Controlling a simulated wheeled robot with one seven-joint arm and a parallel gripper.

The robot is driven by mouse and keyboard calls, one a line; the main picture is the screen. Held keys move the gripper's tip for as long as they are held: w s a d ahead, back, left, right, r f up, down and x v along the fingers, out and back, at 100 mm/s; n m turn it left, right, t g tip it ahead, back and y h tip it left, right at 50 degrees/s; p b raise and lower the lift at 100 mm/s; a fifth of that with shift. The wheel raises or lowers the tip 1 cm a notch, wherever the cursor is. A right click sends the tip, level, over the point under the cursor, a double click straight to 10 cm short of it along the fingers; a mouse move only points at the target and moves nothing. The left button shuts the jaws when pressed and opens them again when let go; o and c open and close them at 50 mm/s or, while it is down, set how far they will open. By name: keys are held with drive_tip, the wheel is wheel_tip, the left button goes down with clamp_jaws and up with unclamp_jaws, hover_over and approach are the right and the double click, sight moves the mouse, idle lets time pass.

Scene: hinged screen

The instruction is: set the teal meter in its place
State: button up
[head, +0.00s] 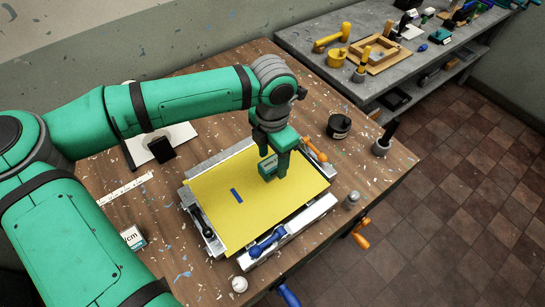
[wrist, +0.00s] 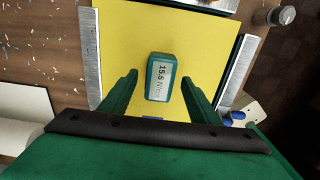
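The teal meter (wrist: 160,77) is a small block with a white label reading about 15.5 N/cm. In the wrist view it appears over the yellow screen mesh (wrist: 115,30), between my gripper's (wrist: 159,76) two fingers, with a visible gap on both sides. My gripper is open. In the head view my gripper (head: 276,170) points down over the right part of the yellow mesh (head: 228,225), and the meter (head: 267,165) shows at its left, partly hidden. I cannot tell whether it touches the mesh. A blue rectangle (head: 236,195) marks the mesh left of the gripper.
The screen is held in a metal frame with blue (head: 268,243) and orange (head: 315,149) handles. A grey bench (head: 300,40) with tools stands behind.

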sight(272, 162)
wheel_tip(272, 162, up, 11)
idle(0.6)
drive_tip(key=shift+f, duration=0.1)
idle(0.3)
